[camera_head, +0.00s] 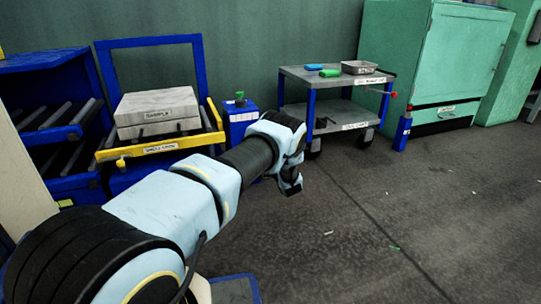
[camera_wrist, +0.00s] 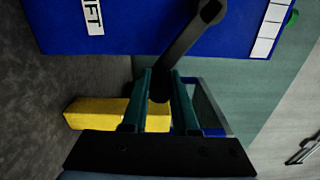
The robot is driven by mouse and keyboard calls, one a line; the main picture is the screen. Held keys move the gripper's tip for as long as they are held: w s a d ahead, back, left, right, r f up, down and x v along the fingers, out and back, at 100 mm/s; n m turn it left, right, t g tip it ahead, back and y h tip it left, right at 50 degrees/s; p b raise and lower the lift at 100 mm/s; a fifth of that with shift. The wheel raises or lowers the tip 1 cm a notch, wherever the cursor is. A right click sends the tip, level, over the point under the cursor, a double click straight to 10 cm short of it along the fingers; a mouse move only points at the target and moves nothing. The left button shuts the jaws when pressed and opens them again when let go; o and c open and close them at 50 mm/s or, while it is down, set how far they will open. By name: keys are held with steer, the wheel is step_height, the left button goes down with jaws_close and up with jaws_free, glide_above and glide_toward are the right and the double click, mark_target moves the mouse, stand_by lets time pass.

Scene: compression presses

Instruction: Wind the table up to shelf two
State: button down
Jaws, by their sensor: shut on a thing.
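The blue lift box (camera_wrist: 140,30) fills the top of the wrist view, with a white LIFT label (camera_wrist: 92,16). A dark crank arm (camera_wrist: 188,45) runs from it to a handle (camera_wrist: 158,92) between the fingers of my gripper (camera_wrist: 159,82), which is shut on that handle. In the head view the lift box (camera_head: 234,132) stands behind my arm; the crank and fingertips are hidden there. The table (camera_head: 160,147), blue with yellow edges, stands left of it. It bears a grey block (camera_head: 156,110) labelled SAMPLE.
A blue rack with roller shelves (camera_head: 45,133) stands at the far left, beside the table. A grey cart (camera_head: 340,110) bears a metal tray (camera_head: 359,68) and blue and green items. A green cabinet (camera_head: 415,60) stands behind it. The floor at right is mostly clear.

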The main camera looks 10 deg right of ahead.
steer(key=shift+s+a+f+m+b, duration=0.15)
steer(key=shift+a+f+m+b, duration=0.1)
steer(key=shift+a+f, duration=0.3)
steer(key=shift+s+a+f+m+b, duration=0.2)
steer(key=shift+a+f, duration=0.1)
steer(key=shift+f, duration=0.4)
steer(key=shift+a, duration=0.1)
steer(key=c, duration=1)
jaws_free()
steer(key=shift+w, duration=0.1)
steer(key=o, duration=0.3)
steer(key=shift+r, duration=0.2)
steer(key=shift+r, duration=0.1)
